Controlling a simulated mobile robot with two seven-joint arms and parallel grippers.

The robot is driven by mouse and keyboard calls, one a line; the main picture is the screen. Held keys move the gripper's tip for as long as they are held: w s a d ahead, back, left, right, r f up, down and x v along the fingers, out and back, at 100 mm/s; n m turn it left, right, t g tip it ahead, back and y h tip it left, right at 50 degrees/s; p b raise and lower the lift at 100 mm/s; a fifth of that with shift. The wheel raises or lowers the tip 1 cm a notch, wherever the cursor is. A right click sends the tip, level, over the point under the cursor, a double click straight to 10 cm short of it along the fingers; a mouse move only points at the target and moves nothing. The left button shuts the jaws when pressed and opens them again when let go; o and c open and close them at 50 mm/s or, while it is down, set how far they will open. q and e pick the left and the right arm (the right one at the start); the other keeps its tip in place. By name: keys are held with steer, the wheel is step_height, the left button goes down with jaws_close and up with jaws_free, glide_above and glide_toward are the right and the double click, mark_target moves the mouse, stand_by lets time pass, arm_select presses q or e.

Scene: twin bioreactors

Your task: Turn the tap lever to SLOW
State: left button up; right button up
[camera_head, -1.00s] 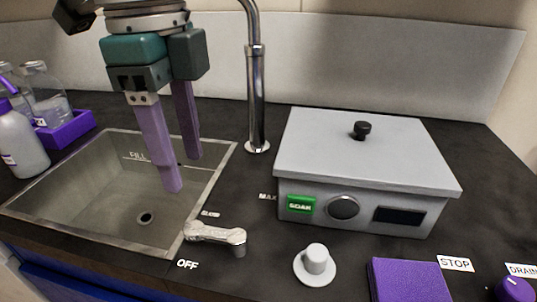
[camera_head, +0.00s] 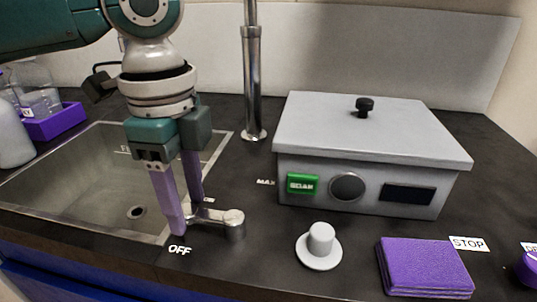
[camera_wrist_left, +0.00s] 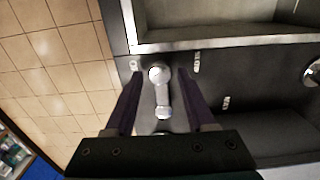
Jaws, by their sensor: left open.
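The metal tap lever (camera_head: 222,219) sits on the dark counter at the sink's front right corner. Its arm points left, between the OFF label (camera_head: 180,250) and the SLOW label (camera_head: 208,201), which is partly hidden by a finger. My left gripper (camera_head: 187,218) is open and points down, with its purple fingers on either side of the lever's free end. In the left wrist view the lever (camera_wrist_left: 162,92) lies between the two fingers (camera_wrist_left: 160,76), with a gap on both sides. My right gripper is not in view.
The sink (camera_head: 80,210) lies left of the lever, and the tap column (camera_head: 253,90) stands behind. A white knob (camera_head: 320,240) and a purple pad (camera_head: 425,265) are at the front. The MAX label (camera_head: 265,182) is near the box.

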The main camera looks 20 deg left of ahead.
arm_select(q)
jaws_close()
stand_by(0.4)
stand_by(1.0)
